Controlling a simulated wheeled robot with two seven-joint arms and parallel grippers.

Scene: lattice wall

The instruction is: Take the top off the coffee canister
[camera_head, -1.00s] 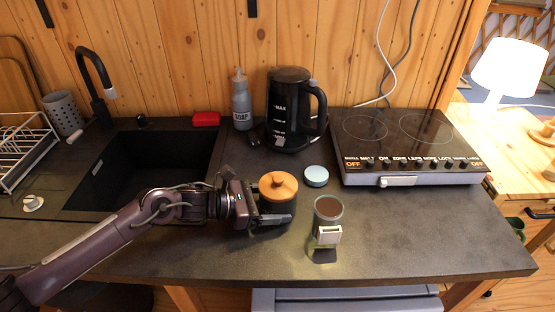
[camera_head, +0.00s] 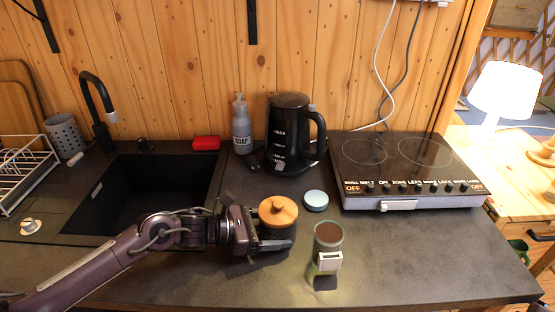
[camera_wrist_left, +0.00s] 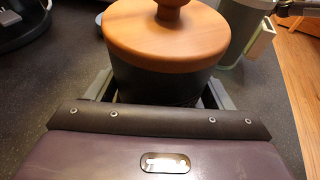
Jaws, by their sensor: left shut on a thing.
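A dark canister (camera_head: 276,233) with a round wooden lid (camera_head: 278,210) stands upright on the counter. The lid with its knob is seated on top and also shows in the left wrist view (camera_wrist_left: 167,38). My left gripper (camera_head: 274,242) is shut around the canister's dark body, below the lid, with one finger on each side in the left wrist view (camera_wrist_left: 160,92). To its right stands an open, clear container (camera_head: 328,238) with brown contents and a white tag on its front. My right gripper is not in view.
A black kettle (camera_head: 288,135), a grey soap bottle (camera_head: 242,125) and a cooktop (camera_head: 410,165) stand behind. The sink (camera_head: 140,190) is at the left. The counter's front right is clear.

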